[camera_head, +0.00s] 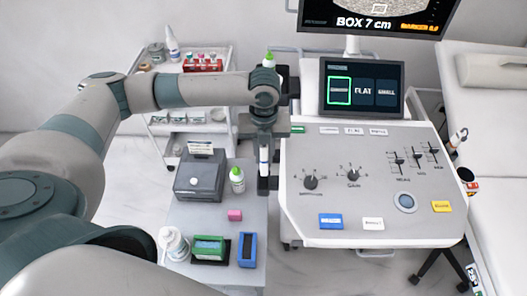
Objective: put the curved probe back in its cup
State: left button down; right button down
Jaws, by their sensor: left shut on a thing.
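My left gripper (264,147) points down at the left side of the ultrasound console and is shut on a slim white thing with a blue band, which appears to be the curved probe (264,163). My gripper and wrist hide its upper part. A dark holder (268,185), perhaps the cup, is at the console's left edge just below the probe. I cannot tell whether the probe's lower end is inside it or above it. The console screen (361,88) shows the left of three boxes outlined in green. My right gripper is not in view.
The console panel (330,205) has knobs, sliders and buttons. Another probe (458,137) hangs at the console's right. A trolley (160,121) stands behind my arm.

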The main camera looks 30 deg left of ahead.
pick_arm(q)
jog(key=shift+a+m, duration=0.1)
jog(key=shift+m, duration=0.2)
jog(key=shift+f, duration=0.15)
jog(key=shift+f+b, duration=0.65)
jog(key=shift+b, duration=0.15)
notch_tip(320, 180, down, 3)
jog(key=b, duration=0.3)
jog(key=shift+f+b, duration=0.2)
jog(key=shift+b, duration=0.2)
jog(key=shift+f, duration=0.95)
jog(key=shift+f+b, duration=0.45)
jog(key=shift+f, duration=0.7)
jog(key=shift+f+p, duration=0.3)
jog(key=shift+f, duration=0.05)
